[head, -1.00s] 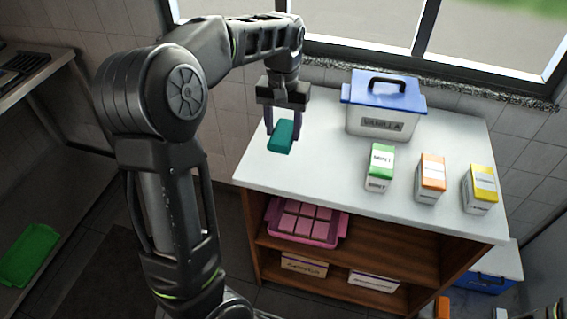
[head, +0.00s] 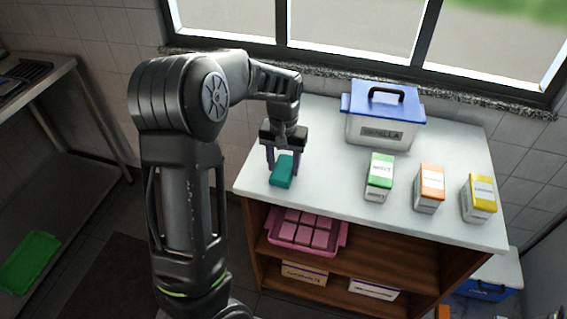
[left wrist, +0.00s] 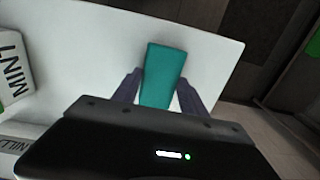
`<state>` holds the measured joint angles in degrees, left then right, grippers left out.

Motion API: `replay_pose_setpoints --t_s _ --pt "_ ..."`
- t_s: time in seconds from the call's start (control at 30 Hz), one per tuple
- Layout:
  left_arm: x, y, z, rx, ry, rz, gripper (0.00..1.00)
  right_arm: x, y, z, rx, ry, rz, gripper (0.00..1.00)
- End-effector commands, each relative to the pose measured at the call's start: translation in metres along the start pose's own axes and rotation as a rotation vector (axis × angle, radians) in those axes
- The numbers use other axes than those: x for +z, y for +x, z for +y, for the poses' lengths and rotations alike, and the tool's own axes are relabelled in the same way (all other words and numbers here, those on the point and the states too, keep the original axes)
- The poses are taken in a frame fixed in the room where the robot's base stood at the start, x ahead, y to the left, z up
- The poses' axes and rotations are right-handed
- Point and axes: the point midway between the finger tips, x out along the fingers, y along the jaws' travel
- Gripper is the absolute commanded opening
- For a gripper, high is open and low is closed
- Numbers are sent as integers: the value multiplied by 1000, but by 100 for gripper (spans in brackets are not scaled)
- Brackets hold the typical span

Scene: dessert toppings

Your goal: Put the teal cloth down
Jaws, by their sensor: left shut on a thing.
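The teal cloth (head: 282,171) is a small folded block between the fingers of my left gripper (head: 283,168), low over the left front part of the white counter top (head: 330,190). My left gripper is shut on it. In the left wrist view the cloth (left wrist: 164,75) stands out between the two dark fingers (left wrist: 160,97), with the white top behind it. I cannot tell whether its underside touches the counter. My right gripper is not in view.
A blue-lidded vanilla tub (head: 383,118) stands at the back. Green (head: 380,177), orange (head: 429,188) and yellow (head: 478,197) topped cartons stand on the right. A pink tray (head: 300,232) sits on the shelf below. The counter's left front is otherwise clear.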

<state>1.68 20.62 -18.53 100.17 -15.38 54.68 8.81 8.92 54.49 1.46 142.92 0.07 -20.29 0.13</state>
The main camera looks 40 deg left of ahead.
Motion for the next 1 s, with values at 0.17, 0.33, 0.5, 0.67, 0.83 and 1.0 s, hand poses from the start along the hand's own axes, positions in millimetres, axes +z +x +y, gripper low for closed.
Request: replay_pose_setpoints --t_s 0.17,0.33,0.5,0.67,0.83,1.0 --pt "0 3 0 0 -1 2 11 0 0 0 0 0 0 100" --pt "0 4 0 0 -1 2 11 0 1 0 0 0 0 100" --pt "0 6 0 0 -1 2 57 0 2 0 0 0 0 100" --pt "0 6 0 0 -1 2 70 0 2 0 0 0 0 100" --pt "0 6 0 0 -1 2 72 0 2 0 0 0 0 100" --pt "0 2 0 0 -1 2 72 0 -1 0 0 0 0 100"
